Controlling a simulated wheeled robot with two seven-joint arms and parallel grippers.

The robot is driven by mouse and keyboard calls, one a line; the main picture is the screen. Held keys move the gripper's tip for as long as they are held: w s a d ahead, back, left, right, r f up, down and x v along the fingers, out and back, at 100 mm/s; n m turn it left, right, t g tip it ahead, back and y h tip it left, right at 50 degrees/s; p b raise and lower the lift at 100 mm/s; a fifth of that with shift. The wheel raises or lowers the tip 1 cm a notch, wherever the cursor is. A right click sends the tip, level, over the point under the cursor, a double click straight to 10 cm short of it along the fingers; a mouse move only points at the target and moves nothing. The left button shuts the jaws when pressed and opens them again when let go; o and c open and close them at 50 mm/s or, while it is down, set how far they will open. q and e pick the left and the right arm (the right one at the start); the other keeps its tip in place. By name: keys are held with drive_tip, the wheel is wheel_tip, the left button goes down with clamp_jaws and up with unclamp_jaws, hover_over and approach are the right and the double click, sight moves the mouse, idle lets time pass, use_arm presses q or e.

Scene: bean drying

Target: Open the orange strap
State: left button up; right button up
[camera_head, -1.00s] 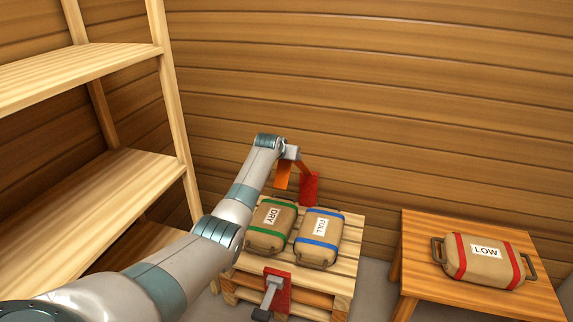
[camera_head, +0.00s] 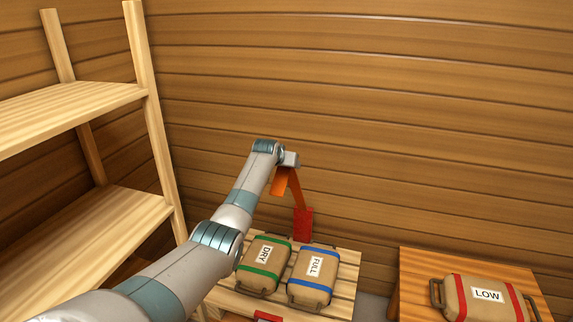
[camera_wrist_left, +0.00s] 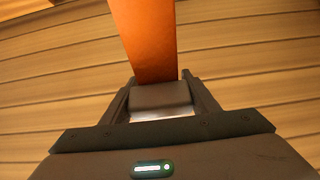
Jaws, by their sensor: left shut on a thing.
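The orange strap (camera_head: 297,190) rises from a red bracket (camera_head: 303,225) at the back of the pallet to my left gripper (camera_head: 287,162), and a loose flap hangs below the gripper. In the left wrist view the strap (camera_wrist_left: 146,40) runs up from between the fingers of my left gripper (camera_wrist_left: 160,98), which is shut on it. The strap is clear of the two sacks below it. My right gripper is in neither view.
A DRY sack (camera_head: 263,263) with green bands and a FULL sack (camera_head: 313,275) with blue bands lie on the pallet (camera_head: 343,285). A LOW sack (camera_head: 482,300) lies on a wooden table (camera_head: 420,262) at right. Wooden shelves (camera_head: 90,215) stand at left.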

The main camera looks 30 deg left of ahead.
use_arm(q)
drive_tip(key=o, duration=1.5)
drive_tip(key=shift+f, duration=0.15)
drive_tip(key=shift+s+r, duration=0.2)
drive_tip(key=shift+v, duration=0.95)
drive_tip(key=b+v, duration=0.4)
drive_tip(key=v, duration=1.1)
drive_tip(key=shift+f, duration=0.1)
